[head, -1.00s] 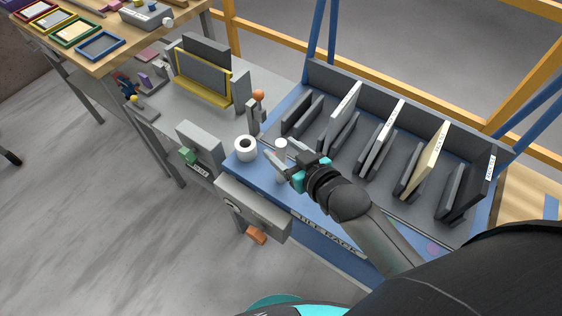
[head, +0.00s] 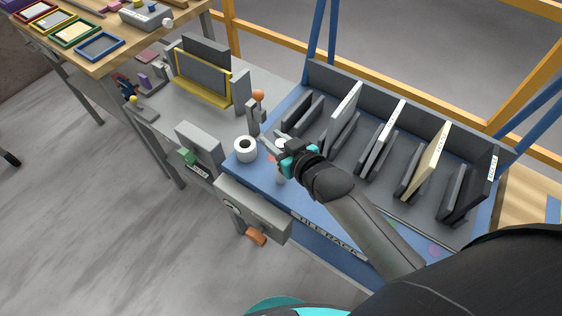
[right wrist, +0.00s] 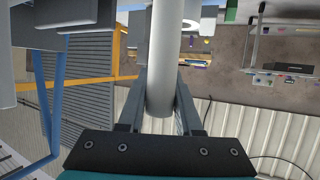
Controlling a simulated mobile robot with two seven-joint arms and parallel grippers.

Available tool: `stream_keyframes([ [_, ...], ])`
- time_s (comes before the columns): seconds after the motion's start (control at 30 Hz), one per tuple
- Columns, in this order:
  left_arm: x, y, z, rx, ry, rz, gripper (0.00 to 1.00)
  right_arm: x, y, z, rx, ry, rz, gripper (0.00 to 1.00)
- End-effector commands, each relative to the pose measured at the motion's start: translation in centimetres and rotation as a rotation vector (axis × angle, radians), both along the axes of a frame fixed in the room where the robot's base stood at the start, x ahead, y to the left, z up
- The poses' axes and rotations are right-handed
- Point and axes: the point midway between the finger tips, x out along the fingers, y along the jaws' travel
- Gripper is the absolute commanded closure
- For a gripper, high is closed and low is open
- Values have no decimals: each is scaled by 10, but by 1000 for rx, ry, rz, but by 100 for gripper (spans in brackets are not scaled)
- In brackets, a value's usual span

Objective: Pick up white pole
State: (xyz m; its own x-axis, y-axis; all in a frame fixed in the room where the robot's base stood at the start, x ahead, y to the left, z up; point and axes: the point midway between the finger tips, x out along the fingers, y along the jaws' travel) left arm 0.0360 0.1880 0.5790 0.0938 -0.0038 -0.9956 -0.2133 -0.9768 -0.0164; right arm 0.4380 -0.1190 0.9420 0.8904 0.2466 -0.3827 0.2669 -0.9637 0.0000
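The white pole shows in the right wrist view (right wrist: 161,70) as a smooth upright cylinder with a rounded lower end, running out of the top of the picture. My right gripper (right wrist: 163,90) has one finger on each side of it, close against it, and looks shut on it. In the head view my right gripper (head: 274,141) is above the front left of the blue rack top (head: 313,200) and hides most of the pole. My left gripper is not in view.
A white roll (head: 245,149) stands just left of my gripper. An orange-topped lever (head: 257,98) is behind it. Upright dark and pale panels (head: 385,140) fill the rack to the right. A grey box (head: 252,208) hangs at the front edge.

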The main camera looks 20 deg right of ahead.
Motion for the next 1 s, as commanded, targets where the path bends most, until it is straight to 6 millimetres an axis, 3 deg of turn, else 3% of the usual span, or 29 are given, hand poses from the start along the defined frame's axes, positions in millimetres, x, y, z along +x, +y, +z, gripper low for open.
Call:
stream_keyframes([
  [0.3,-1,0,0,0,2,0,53,0,0,0,0,0,0,100],
  [1.0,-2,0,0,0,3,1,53,0,0,0,-1,1,0,100],
])
